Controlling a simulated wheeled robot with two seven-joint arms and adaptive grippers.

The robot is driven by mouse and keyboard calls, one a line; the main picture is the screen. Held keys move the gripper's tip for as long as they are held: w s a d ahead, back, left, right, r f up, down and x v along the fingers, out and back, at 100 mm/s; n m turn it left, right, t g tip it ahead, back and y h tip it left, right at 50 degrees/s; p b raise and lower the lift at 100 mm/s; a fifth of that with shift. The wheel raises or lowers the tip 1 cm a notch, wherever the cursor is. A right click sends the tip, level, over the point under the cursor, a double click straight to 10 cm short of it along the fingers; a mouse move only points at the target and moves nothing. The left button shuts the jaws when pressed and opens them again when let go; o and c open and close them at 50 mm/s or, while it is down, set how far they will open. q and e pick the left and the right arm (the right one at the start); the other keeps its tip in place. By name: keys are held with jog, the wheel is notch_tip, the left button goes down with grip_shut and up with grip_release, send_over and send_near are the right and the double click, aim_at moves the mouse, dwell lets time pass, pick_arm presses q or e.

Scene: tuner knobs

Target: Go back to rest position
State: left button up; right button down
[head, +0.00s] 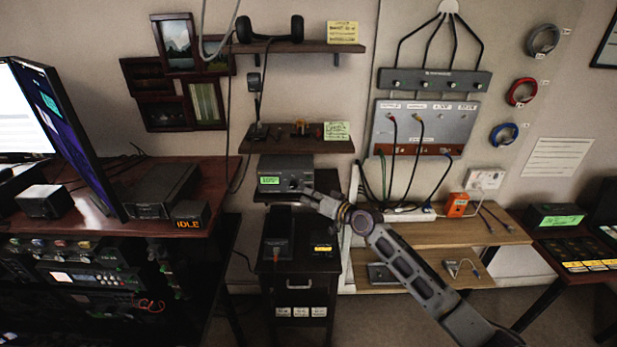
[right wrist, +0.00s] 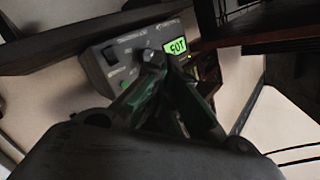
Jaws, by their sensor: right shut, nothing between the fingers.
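The tuner (head: 286,176) is a grey box with a lit green display and knobs, on a small shelf in the middle of the head view. In the right wrist view the tuner (right wrist: 130,58) appears turned, with its green display (right wrist: 177,45) and a dark knob (right wrist: 148,55) beside it. My right gripper (head: 308,192) is shut and empty, close in front of the tuner's right side. Its fingers (right wrist: 165,95) reach toward the knob and display in the wrist view; I cannot tell whether they touch. My left gripper is not in view.
A dark cabinet (head: 300,265) stands below the tuner. Shelves (head: 296,146) are above it. A wooden bench (head: 440,235) with cables and an orange box (head: 457,205) lies to the right. A desk with a monitor (head: 75,135) is at the left.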

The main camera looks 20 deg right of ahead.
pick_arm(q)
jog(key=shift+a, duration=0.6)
pick_arm(e)
jog(key=s+a+f+n+g+h, duration=0.1)
jog(key=s+a+f+n+g, duration=0.2)
jog(key=s+f, duration=0.45)
jog(key=s+a+f+n+g+h, duration=0.1)
jog(key=s+a+f+g, duration=0.3)
jog(key=s, duration=0.6)
jog(key=s+d+f+g+h, duration=0.2)
jog(key=s+d+h, duration=0.15)
jog(key=s, duration=0.75)
jog(key=s+d+f+g+h, duration=0.25)
jog(key=s+d, duration=0.25)
jog(key=s, duration=0.6)
notch_tip(320, 180, down, 32)
jog(key=s, duration=0.2)
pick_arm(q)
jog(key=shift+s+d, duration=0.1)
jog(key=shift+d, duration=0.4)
pick_arm(e)
jog(key=s+d+f+g, duration=0.1)
jog(key=s+d+f, duration=0.1)
jog(key=s+f, duration=0.8)
jog(key=s+d+f+g, duration=0.1)
jog(key=s+d+f, duration=0.1)
jog(key=s+f, duration=0.9)
jog(key=shift+s, duration=0.8)
